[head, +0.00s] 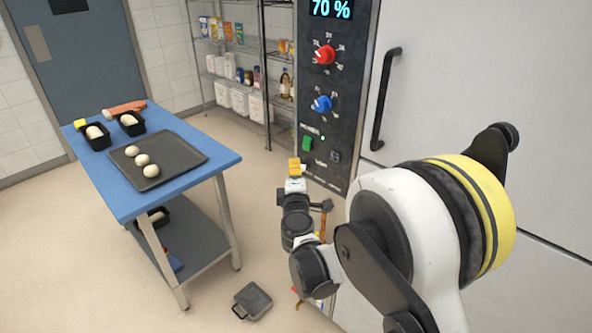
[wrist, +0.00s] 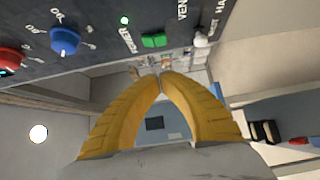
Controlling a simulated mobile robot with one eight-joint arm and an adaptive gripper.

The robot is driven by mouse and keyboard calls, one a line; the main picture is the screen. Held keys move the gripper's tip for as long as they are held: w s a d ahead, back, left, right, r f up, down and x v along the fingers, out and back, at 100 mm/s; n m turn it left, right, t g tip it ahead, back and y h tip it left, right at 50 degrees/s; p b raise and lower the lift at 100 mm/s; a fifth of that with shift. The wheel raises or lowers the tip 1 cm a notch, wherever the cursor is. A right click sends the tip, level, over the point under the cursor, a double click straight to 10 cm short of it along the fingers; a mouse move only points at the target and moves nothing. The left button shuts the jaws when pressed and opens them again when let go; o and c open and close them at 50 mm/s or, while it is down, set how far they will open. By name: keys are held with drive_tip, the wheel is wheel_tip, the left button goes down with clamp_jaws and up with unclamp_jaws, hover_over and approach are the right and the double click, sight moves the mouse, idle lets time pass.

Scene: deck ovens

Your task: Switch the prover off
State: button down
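The prover's dark control panel (head: 326,100) stands beside the large pale door. A green switch (head: 308,143) sits low on it, with a small lit green lamp (head: 322,138) at its upper right. The wrist view shows the green switch (wrist: 154,40) by the label "POWER", and the lamp (wrist: 124,20) glowing. My gripper (head: 294,163) has yellow fingers and is just below and left of the green switch in the head view. In the wrist view its fingertips (wrist: 160,76) meet with nothing between them, short of the switch and apart from it.
Above the switch are a blue knob (head: 322,104), a red knob (head: 325,54) and a display (head: 332,9) reading 70 %. A smaller toggle (head: 335,156) sits right of the switch. A blue table (head: 100,185) with a dark tray (head: 185,150) stands left.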

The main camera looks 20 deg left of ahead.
sight(304, 147)
drive_tip(key=shift+w+a+b, duration=0.2)
drive_tip(key=shift+w+b, duration=0.35)
drive_tip(key=shift+w, duration=1.75)
drive_tip(key=shift+w+a+b, duration=0.15)
drive_tip(key=shift+w+b, duration=0.4)
drive_tip(key=shift+w, duration=1.75)
drive_tip(key=shift+w+d+f+b, duration=0.2)
drive_tip(key=shift+w+f+b, duration=0.05)
drive_tip(key=shift+w+b, duration=0.1)
drive_tip(key=shift+f, duration=0.3)
drive_tip(key=shift+r, duration=0.1)
